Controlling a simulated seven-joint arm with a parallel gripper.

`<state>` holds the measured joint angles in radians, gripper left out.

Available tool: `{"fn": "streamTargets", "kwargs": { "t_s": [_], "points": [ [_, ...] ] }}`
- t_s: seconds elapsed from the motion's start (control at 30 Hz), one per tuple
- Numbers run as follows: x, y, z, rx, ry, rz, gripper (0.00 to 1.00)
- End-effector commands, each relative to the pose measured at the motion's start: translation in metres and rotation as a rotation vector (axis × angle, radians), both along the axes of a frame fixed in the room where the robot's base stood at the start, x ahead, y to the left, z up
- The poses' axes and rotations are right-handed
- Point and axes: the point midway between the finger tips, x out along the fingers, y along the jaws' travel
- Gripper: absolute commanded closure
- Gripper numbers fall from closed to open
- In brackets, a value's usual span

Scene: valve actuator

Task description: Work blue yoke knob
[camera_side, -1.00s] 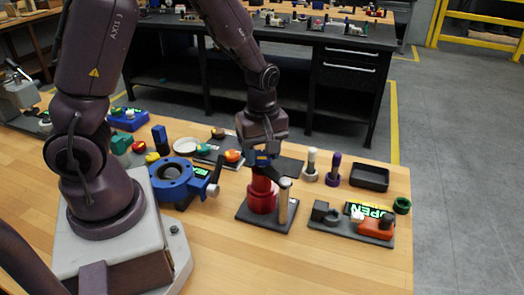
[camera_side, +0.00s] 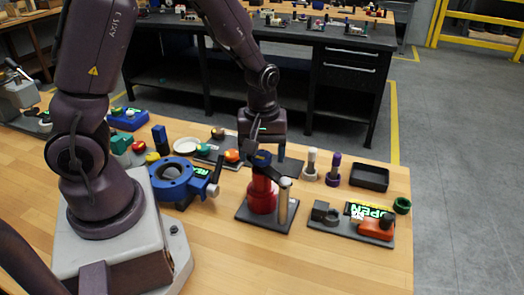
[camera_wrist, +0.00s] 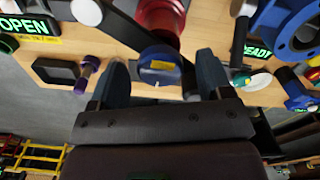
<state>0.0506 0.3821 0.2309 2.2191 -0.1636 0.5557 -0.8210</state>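The blue yoke knob (camera_side: 262,158) sits on top of the red valve body (camera_side: 262,192), which stands upright on a dark square plate. A yellow mark shows on the knob in the wrist view (camera_wrist: 159,66). My gripper (camera_side: 268,149) is just above the knob, pointing down. In the wrist view, its two dark fingers stand wide apart with the knob in the gap between them. The gripper (camera_wrist: 162,68) is open and holds nothing. I cannot tell whether the fingertips reach down to the knob's sides.
A tan post (camera_side: 284,201) stands beside the red valve on the same plate. A blue flanged valve (camera_side: 175,180) is to the left. A plate with an orange handle (camera_side: 376,229) and an OPEN display is at right. White and purple knobs and a black tray (camera_side: 369,177) stand behind.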

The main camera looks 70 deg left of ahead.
Motion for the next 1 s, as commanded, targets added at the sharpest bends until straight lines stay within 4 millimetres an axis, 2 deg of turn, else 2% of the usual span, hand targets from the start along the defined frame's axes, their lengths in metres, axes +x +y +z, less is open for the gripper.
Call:
{"fn": "streamTargets", "kwargs": {
  "t_s": [0.17,0.27,0.7,0.83,1.0],
  "points": [
    [0.000,0.000,0.003,0.000,-0.001,0.000,0.28],
    [0.001,0.000,0.013,0.001,-0.005,-0.001,0.28],
    [0.001,0.000,0.104,0.001,-0.005,0.000,0.28],
    [0.000,0.000,0.120,0.000,-0.002,0.000,0.28],
    [0.000,0.000,0.129,0.000,-0.001,0.000,0.28]
  ]
}}
